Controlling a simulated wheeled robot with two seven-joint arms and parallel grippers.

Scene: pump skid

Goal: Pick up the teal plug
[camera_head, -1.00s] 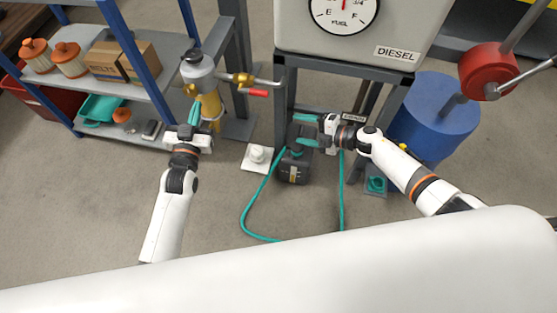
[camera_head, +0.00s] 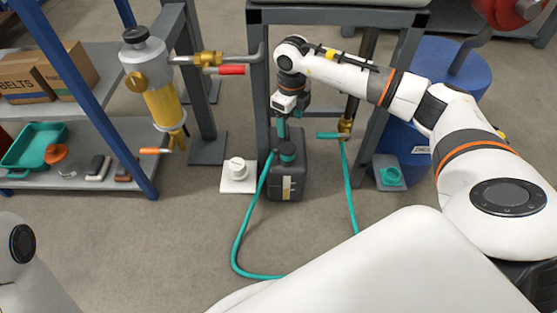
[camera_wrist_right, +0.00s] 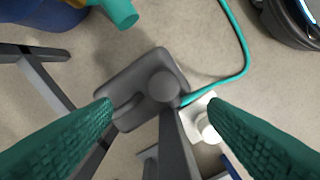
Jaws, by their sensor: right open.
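I cannot tell which is the plug. My right gripper (camera_head: 282,130) is above and behind the can top, pointing down, partly hidden by its own wrist.
A teal hose (camera_head: 237,240) loops on the floor in front of the can. A brass valve with a teal handle (camera_head: 328,135) is right of it. A white fitting (camera_head: 238,168) sits at left. Frame legs and a blue drum (camera_head: 450,75) crowd the right side.

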